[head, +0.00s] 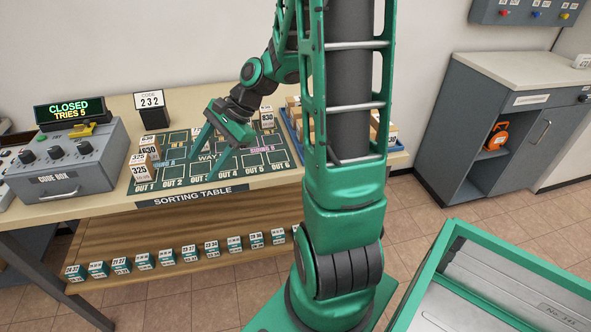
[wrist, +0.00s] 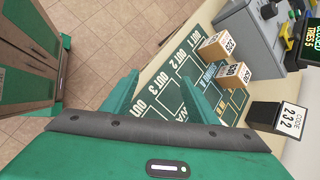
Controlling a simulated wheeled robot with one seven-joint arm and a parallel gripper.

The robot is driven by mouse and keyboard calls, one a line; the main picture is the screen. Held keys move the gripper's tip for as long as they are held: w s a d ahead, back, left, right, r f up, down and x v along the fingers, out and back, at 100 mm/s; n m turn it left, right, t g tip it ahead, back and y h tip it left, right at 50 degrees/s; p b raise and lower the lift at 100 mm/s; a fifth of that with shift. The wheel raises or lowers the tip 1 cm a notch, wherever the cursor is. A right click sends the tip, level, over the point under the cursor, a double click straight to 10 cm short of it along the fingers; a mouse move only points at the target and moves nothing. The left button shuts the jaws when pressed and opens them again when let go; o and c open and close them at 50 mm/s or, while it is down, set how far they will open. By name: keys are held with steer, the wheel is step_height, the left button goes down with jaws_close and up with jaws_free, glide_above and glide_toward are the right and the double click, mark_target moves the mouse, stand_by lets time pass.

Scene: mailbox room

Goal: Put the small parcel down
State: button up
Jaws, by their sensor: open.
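My gripper (head: 208,162) is open above the dark green mat of the sorting table (head: 192,198). In the wrist view my gripper (wrist: 155,100) shows its two green fingers apart, with no parcel between them. Two small parcels stand on the mat's left side in the head view: one marked 325 (head: 139,170) near OUT 1, and one that seems marked 630 (head: 149,147) behind it. Both also show in the wrist view, the near-OUT 1 parcel (wrist: 217,46) and the other (wrist: 236,75), apart from my fingers. Another parcel (head: 267,118), marked 830, stands at the mat's back right. I cannot tell which parcel the task means.
A grey code box (head: 68,160) and a CODE 232 sign (head: 152,108) stand on the table's left and back. A blue tray (head: 292,132) with parcels is partly hidden behind my arm. Several small labelled blocks line the lower shelf (head: 200,232). Mid-mat looks clear.

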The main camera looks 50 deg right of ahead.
steer(key=s+d+r+n+g+h, duration=0.1)
steer(key=s+d+n+h, duration=0.1)
steer(key=s, duration=0.6)
steer(key=s+d+r+n+g+h, duration=0.2)
steer(key=s+n, duration=0.3)
steer(key=s, duration=0.3)
steer(key=s+d+r+n+g+h, duration=0.1)
steer(key=s+d+n, duration=0.3)
steer(key=s, duration=0.5)
steer(key=shift+r+h, duration=0.4)
steer(key=shift+h, duration=0.2)
